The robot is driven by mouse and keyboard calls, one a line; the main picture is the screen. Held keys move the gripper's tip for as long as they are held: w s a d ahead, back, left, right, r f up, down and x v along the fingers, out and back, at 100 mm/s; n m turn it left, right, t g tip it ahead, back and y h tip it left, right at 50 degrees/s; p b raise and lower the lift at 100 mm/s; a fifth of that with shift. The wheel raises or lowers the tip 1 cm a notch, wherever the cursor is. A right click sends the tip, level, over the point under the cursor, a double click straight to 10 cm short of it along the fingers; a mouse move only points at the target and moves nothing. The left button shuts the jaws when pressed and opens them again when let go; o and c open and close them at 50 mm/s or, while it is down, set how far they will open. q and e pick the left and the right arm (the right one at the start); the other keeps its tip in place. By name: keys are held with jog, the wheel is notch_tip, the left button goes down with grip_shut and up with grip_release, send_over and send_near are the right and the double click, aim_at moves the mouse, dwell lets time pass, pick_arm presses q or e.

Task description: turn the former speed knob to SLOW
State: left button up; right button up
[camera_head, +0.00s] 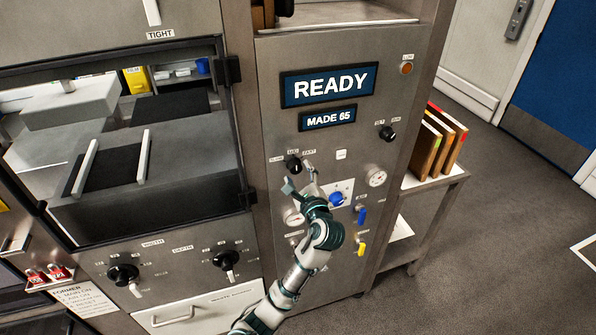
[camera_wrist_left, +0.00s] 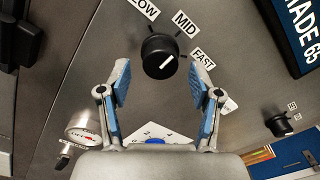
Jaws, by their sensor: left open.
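The former speed knob (camera_head: 294,163) is a round black dial on the steel panel, below the READY display. In the left wrist view the knob (camera_wrist_left: 158,50) has SLOW (partly cut off), MID and FAST labels around it. Its white mark slants toward the right, on the FAST side. My left gripper (camera_head: 299,178) is just below the knob in the head view. In the wrist view its blue-padded fingers (camera_wrist_left: 158,72) are spread wide, with the knob centred just beyond their tips and no contact visible. My right gripper is out of view.
Gauges (camera_head: 376,178), a blue knob (camera_head: 336,198) and blue and yellow valve handles (camera_head: 361,215) sit close around my arm on the panel. Another black knob (camera_head: 387,133) is to the right. A side shelf (camera_head: 436,184) holds binders.

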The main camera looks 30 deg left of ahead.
pick_arm(q)
jog(key=shift+x, duration=1.1)
jog(key=shift+s, duration=0.15)
jog(key=shift+c, duration=0.4)
jog(key=shift+d, duration=0.1)
jog(key=c, duration=1.1)
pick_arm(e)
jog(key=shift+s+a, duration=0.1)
pick_arm(q)
jog(key=shift+o, duration=0.2)
